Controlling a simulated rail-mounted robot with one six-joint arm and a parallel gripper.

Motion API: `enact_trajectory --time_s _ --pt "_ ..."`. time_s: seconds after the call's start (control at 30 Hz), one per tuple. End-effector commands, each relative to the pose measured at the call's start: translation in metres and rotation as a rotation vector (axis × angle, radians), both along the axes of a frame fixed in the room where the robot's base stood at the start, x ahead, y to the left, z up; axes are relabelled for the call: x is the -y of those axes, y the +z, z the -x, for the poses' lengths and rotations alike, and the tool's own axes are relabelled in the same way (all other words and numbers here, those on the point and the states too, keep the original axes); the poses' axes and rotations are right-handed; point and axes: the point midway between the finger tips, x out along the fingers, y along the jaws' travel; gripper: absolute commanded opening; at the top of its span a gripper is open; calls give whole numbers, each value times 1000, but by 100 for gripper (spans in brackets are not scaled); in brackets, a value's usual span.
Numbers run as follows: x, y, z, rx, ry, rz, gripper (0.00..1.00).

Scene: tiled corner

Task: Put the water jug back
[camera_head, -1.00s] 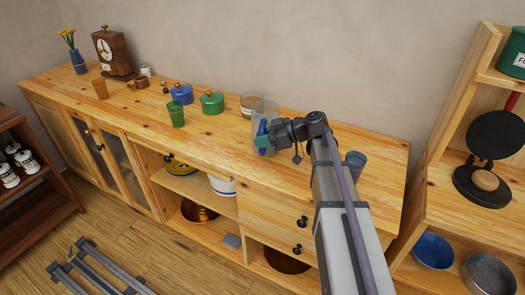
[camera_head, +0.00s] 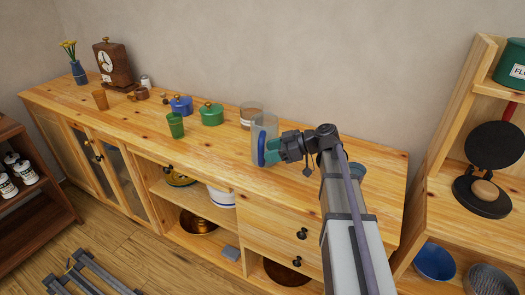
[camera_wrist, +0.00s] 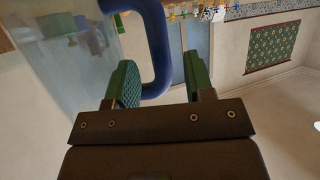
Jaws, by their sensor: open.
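The water jug (camera_head: 264,125) is a tall clear vessel with a blue handle (camera_head: 261,149). It stands upright on the wooden sideboard top. My gripper (camera_head: 270,153) is at the handle, on the jug's right side. In the wrist view, the blue handle (camera_wrist: 158,55) passes between the two green fingers (camera_wrist: 158,78), which are apart. The clear jug wall (camera_wrist: 65,75) fills the upper left there. I cannot tell whether a finger touches the handle.
Close behind the jug stands a glass canister (camera_head: 251,113). To its left are a green pot (camera_head: 212,115), a blue pot (camera_head: 182,105) and a green cup (camera_head: 175,125). A blue cup (camera_head: 357,172) is partly hidden behind my arm. A shelf (camera_head: 440,150) rises at right.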

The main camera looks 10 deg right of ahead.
Motion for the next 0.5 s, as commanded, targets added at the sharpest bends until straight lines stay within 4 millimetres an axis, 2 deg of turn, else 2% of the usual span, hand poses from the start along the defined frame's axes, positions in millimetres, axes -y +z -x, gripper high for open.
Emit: enact_trajectory --time_s 0.03,0.23,0.4,0.5 --pt "13 12 3 0 -4 0 48" --pt "51 27 18 0 -2 0 48" --pt "62 29 23 0 -1 0 48" --pt "56 24 27 -33 -3 11 48"
